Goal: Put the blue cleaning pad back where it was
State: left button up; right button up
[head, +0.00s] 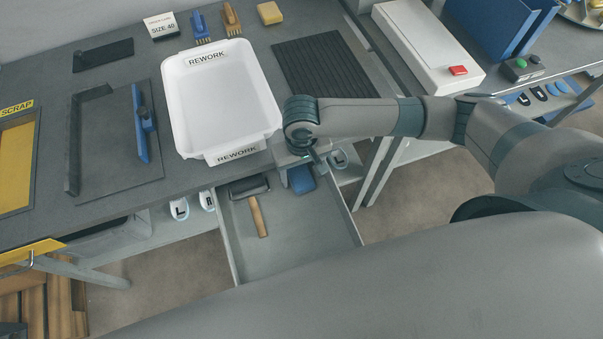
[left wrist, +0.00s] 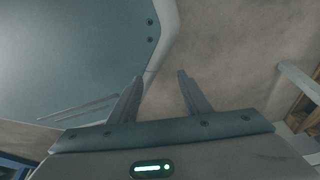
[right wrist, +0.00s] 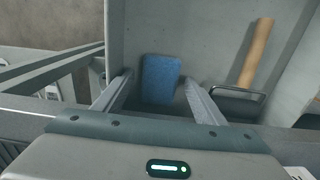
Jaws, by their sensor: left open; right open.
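The blue cleaning pad (head: 302,179) lies in the open drawer (head: 290,258) below the table, in its back right part. In the right wrist view the pad (right wrist: 160,80) lies on the drawer floor, between the lines of the two fingers. My right gripper (right wrist: 157,92) is open and empty above it; I cannot tell that it touches the pad. In the head view the right gripper (head: 318,163) is over the drawer's back edge. My left gripper (left wrist: 155,88) is open and empty, seen only in its wrist view, above the floor and apart from the drawer.
A roller with a wooden handle (head: 258,214) lies in the drawer left of the pad. A white REWORK tray (head: 222,100) stands on the table (head: 180,45) above. A dark ribbed mat (head: 322,65) lies right of it. The drawer's front part is clear.

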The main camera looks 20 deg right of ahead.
aim_at(301, 177)
pick_arm(q)
jog(key=w, duration=0.1)
jog(key=w+d, duration=0.1)
jog(key=shift+w+r+t+b, duration=0.3)
pick_arm(e)
notch_tip(301, 177, up, 11)
jog(key=shift+r, duration=0.2)
pick_arm(q)
jog(key=shift+s, duration=0.2)
